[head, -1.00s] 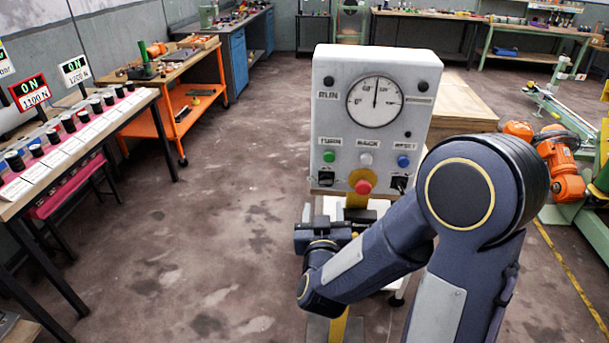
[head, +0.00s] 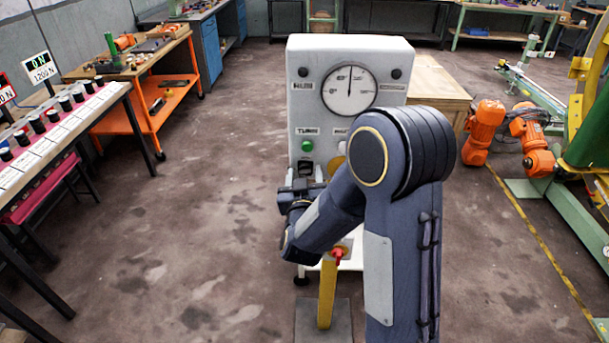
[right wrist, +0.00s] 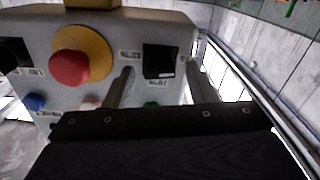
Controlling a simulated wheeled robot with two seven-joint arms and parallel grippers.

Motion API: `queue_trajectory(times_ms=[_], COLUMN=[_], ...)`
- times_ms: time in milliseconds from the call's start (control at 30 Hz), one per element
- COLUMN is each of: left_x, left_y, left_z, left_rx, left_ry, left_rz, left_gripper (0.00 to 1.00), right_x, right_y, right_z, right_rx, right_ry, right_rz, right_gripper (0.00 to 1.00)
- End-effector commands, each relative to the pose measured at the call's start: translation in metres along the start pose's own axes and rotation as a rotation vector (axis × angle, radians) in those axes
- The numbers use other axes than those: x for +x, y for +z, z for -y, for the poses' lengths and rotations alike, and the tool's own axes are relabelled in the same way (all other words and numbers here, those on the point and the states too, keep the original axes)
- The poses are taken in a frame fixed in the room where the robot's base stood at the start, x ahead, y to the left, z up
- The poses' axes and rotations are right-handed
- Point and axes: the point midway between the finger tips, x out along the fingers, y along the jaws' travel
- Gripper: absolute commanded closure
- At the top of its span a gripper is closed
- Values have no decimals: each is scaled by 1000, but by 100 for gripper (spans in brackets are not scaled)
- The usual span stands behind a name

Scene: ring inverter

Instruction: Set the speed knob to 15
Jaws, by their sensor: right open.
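A grey control panel (head: 300,120) stands ahead with a round white dial (head: 349,89), its needle pointing straight up. A black knob (head: 305,168) sits low on its left side, under a green button (head: 307,146). My right gripper (head: 298,188) is just below and in front of that knob, partly hidden by my own arm. In the right wrist view the panel appears upside down, and a black knob or switch (right wrist: 160,60) lies beyond and between the open, empty fingers (right wrist: 160,86). Contact is not visible. The small labels are too blurred to identify the speed knob. My left gripper is out of view.
A red button on a yellow disc (right wrist: 72,66) is beside the gripper in the right wrist view. A yellow post (head: 327,290) stands below the panel. A bench with black knobs (head: 50,118) is at left. The floor between is clear.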

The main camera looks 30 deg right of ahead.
Motion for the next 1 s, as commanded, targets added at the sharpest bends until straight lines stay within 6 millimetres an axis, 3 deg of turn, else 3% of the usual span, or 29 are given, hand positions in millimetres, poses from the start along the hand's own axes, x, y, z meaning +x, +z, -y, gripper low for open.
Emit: queue_trajectory(times_ms=[67,400,667,1000], left_x=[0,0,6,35], left_y=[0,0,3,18], left_z=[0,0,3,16], left_rx=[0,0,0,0], left_ry=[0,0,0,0], left_rz=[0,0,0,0], left_gripper=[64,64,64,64], right_x=[0,0,0,0], right_y=[0,0,1,5], right_z=[0,0,0,-1], right_rx=[0,1,32,241], right_ry=[0,0,0,1], right_rz=[0,0,-1,-4], right_gripper=[52,94,94,94])
